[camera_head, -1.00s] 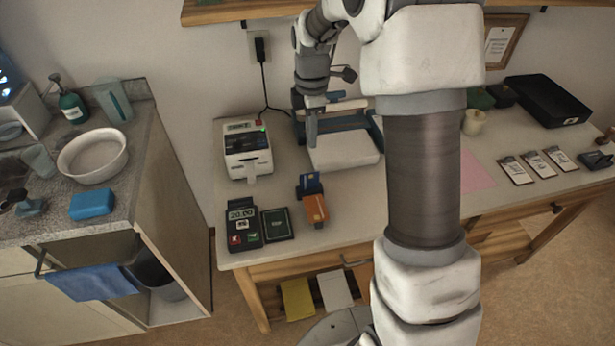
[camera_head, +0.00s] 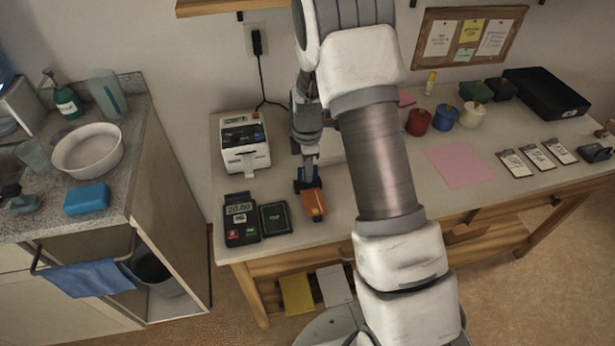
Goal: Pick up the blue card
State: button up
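An orange card (camera_head: 314,203) leans in a small dark holder (camera_head: 298,186) on the wooden desk, right of the card terminal. The blue card stood at the back of this holder in the earlier frame; now my gripper covers that spot and I cannot make the card out clearly. My gripper (camera_head: 308,172) points down at the back of the holder, just behind the orange card. Its fingertips are small and dark here, so I cannot tell whether they are open or shut, or touching the blue card.
A card terminal (camera_head: 241,218) and a dark green pad (camera_head: 275,218) lie left of the holder. A white printer (camera_head: 244,144) stands behind them. Red (camera_head: 418,122), blue (camera_head: 445,117) and cream (camera_head: 472,115) pots and a pink sheet (camera_head: 459,166) are to the right, beyond my arm.

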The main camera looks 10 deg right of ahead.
jog(key=shift+f, duration=0.65)
grip_shut()
jog(key=shift+r, duration=0.1)
